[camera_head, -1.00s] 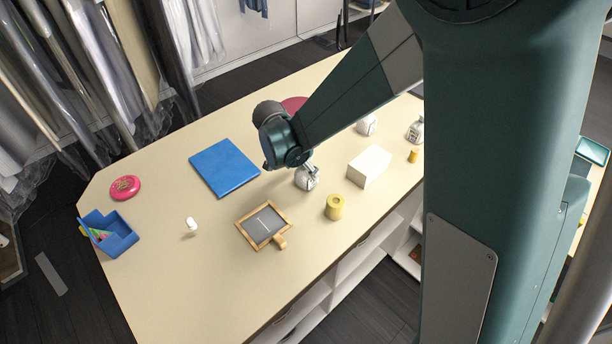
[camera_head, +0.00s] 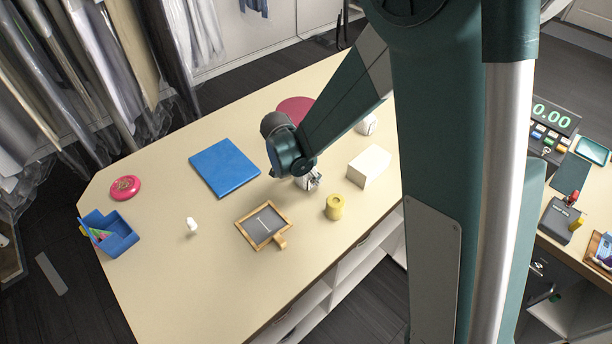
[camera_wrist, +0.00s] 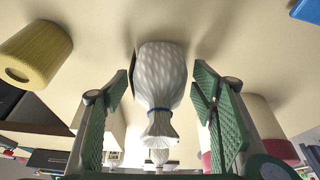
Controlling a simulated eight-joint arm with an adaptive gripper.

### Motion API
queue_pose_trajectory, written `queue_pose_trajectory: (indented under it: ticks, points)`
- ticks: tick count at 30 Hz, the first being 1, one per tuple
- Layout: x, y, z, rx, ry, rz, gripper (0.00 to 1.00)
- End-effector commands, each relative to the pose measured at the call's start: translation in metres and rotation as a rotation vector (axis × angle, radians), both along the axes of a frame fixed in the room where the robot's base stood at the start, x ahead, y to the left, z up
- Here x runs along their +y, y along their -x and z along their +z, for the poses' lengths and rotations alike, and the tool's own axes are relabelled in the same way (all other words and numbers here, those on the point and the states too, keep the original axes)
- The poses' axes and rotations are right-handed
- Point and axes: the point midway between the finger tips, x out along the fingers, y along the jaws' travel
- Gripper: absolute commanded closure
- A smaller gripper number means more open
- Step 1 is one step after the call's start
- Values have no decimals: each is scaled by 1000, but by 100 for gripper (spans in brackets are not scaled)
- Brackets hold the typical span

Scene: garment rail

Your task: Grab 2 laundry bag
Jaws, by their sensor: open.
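A small white laundry bag (camera_wrist: 160,75), tied with a blue band, stands between my gripper's fingers in the wrist view, where the picture is upside down. My gripper (camera_wrist: 161,90) is open, with one green finger on each side of the bag and gaps visible. In the head view my gripper (camera_head: 310,180) is low over the table, and the bag (camera_head: 301,184) is partly hidden under it. A second white bag (camera_head: 368,125) stands farther back, partly hidden by my arm. Another similar bag neck (camera_wrist: 160,155) shows behind the first in the wrist view.
On the table (camera_head: 170,290) are a white box (camera_head: 369,166), a yellow spool (camera_head: 334,207), a framed slate (camera_head: 264,225), a blue folder (camera_head: 225,168), a white bottle (camera_head: 192,226), a blue organizer (camera_head: 108,233), a pink disc (camera_head: 125,188) and a crimson round (camera_head: 296,109). The front left is clear.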

Motion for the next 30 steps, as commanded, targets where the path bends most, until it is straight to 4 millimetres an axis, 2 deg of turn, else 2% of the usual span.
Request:
queue_pose_trajectory:
  ticks: [5, 13, 23, 30]
  points:
    - [0, 0, 0, 0, 0, 0, 43]
    - [0, 0, 0, 0, 0, 0, 76]
    - [0, 0, 1, 0, 0, 0, 76]
    - [0, 0, 10, 0, 0, 0, 76]
